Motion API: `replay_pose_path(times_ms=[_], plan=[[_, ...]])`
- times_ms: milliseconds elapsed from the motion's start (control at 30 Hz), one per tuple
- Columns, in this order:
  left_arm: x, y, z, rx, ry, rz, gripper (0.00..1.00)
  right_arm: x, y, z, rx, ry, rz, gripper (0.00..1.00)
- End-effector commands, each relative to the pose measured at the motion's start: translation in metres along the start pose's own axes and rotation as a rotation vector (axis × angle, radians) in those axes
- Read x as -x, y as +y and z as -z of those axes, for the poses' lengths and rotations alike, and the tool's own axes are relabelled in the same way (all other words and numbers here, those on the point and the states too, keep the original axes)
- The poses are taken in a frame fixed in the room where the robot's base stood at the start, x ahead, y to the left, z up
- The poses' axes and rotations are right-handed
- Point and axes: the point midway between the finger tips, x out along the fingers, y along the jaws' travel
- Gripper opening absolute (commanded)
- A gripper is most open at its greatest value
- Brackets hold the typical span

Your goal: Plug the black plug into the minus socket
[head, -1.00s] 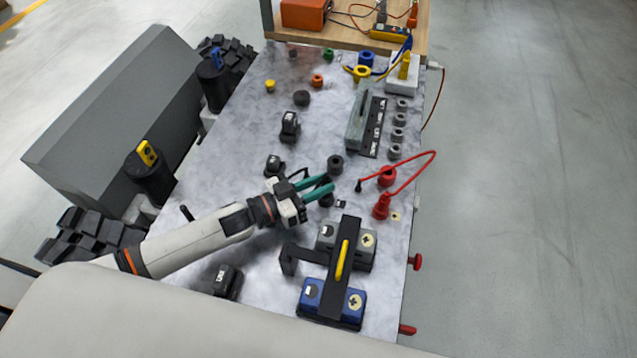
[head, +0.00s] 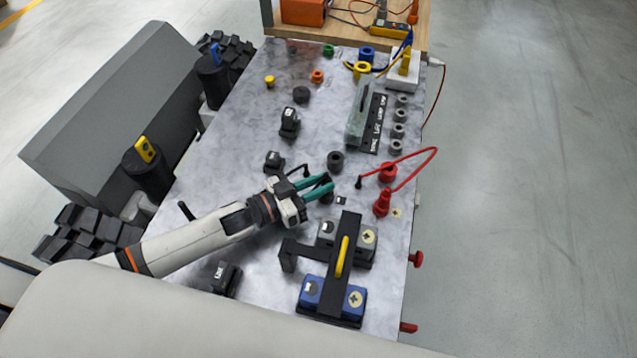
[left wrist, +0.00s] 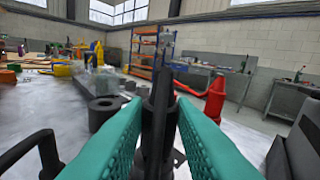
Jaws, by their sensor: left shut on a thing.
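My left gripper (head: 322,186), with teal fingers, is shut on the black plug (left wrist: 158,125). In the left wrist view the plug stands roughly upright between the fingertips; its lower end is hidden. In the head view its dark top (head: 326,178) shows at the fingertips. The dark minus socket (head: 327,198) is just below the fingers, beside a small black label (head: 341,201), partly covered by the gripper. I cannot tell whether the plug touches or enters it. A black cable (left wrist: 35,148) curves at the left of the wrist view. My right gripper is not in view.
The red plug (head: 382,206) stands to the right with a red lead. A red ring (head: 388,173) and a dark ring (head: 335,161) lie beyond the gripper. A black carrier bar with a yellow handle (head: 343,257) stands in front. Open board lies farther back left.

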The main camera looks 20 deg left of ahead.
Motion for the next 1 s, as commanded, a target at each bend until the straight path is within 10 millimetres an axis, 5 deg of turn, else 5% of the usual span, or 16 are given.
replay_pose_path(times_ms=[1000], plan=[[0.0000,-0.0003,0.0007,-0.050,-0.001,-0.001,0.00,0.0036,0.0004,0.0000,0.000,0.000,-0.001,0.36]])
